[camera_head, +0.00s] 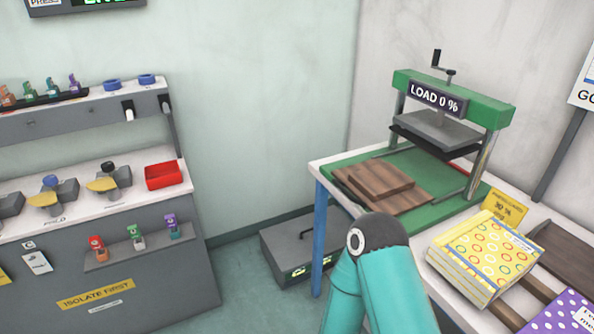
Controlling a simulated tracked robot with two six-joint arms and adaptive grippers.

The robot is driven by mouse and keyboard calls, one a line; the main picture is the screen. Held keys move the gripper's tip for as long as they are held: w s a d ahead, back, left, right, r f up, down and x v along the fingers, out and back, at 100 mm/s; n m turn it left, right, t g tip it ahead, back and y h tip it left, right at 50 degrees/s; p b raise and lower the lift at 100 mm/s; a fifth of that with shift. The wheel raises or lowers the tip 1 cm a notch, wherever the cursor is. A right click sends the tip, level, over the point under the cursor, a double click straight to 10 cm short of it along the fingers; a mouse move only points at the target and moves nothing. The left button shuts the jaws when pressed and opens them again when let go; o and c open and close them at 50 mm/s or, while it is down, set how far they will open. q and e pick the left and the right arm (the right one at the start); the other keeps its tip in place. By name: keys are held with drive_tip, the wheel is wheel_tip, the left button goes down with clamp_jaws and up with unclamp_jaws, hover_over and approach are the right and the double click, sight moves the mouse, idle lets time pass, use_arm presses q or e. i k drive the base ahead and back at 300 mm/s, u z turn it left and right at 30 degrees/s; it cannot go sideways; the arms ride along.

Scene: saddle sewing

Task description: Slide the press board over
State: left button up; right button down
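The press board looks to be the brown wooden board (383,177), a smaller plank lying on a larger board (408,199). Both lie on the green bed (445,208) of the press, in front of and left of its grey plate. The press (452,95) has a green top beam, a crank handle and a sign reading "LOAD 0 %". Its grey plate (437,130) hangs raised under the beam. A teal arm link of mine with a dark joint rises at the bottom centre, just in front of the boards. Neither gripper shows.
A stack of yellow patterned books (482,258) lies right of the press bed, with a purple dotted book (562,315) nearer. A yellow card (505,209) stands behind the stack. A grey box (300,250) is on the floor. A grey workbench (110,275) with a red tray (163,175) stands left.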

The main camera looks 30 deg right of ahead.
sight(379, 186)
drive_tip(key=z, duration=0.25)
drive_tip(key=i, duration=0.95)
drive_tip(key=z, duration=0.65)
